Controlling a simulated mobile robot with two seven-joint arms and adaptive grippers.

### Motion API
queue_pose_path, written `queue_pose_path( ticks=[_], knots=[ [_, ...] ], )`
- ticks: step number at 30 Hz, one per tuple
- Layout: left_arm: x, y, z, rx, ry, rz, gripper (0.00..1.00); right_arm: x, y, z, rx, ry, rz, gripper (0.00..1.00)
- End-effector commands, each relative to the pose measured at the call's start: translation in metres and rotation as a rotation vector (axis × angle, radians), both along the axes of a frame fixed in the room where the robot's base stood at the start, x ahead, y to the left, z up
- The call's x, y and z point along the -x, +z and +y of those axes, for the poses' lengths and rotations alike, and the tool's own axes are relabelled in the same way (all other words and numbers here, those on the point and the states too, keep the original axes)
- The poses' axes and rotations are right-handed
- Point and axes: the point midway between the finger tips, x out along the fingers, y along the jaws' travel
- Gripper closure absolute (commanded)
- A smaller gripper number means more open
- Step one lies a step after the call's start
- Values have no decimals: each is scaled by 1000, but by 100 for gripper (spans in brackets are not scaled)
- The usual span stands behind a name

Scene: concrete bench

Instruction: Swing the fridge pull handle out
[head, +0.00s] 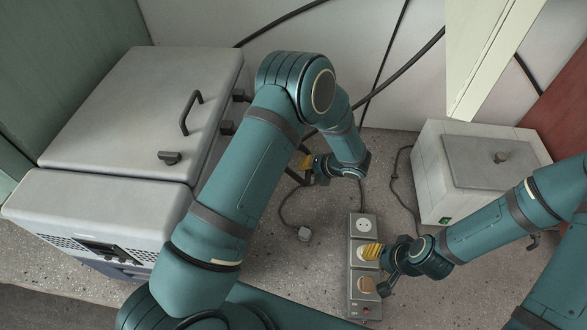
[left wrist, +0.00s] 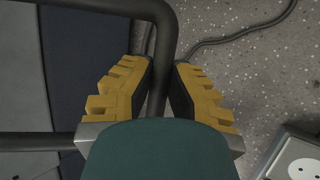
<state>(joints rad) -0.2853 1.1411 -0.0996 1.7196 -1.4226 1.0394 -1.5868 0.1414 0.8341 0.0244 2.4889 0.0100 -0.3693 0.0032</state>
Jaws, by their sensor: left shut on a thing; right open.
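My left gripper (head: 312,165) is beside the right side of a grey appliance (head: 140,105), partly behind my own arm in the head view. Its yellow ridged jaws (left wrist: 160,95) are shut on a dark tubular handle (left wrist: 165,35), which passes between them in the left wrist view. A bit of the dark bar (head: 294,176) shows just left of the gripper in the head view. The handle's joint with the appliance is hidden. My right gripper (head: 371,268) is open, low over a power strip; I cannot tell whether it touches it.
The power strip (head: 363,226) with sockets lies mid-bench. A pale box with a grey lid (head: 490,160) stands at the right. Another dark handle (head: 189,112) is on the appliance's top. Black cables (head: 400,72) cross the back wall.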

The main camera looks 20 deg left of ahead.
Motion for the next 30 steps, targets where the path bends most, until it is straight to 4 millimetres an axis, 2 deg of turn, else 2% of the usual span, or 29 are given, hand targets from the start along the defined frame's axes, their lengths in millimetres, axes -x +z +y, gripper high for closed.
queue_pose_path(
  ticks=[1,6,23,24,26,27,30],
  knots=[
    [-2,8,-6,25,-3,-9,100,0,5,0,-1,0,0,58],
    [-5,19,-17,80,-2,-22,100,0,10,0,-2,1,1,58],
    [-7,25,-23,113,-2,-32,100,1,12,-1,-2,0,1,58],
    [-7,25,-23,113,-3,-32,77,1,12,-1,-2,0,1,58],
    [-7,25,-23,113,-2,-32,56,1,12,-1,-2,0,1,58],
    [-7,24,-23,112,-1,-31,52,1,12,-1,-2,-1,0,58],
    [-7,24,-23,111,-1,-29,52,1,12,-1,-2,-1,0,58]
  ],
)
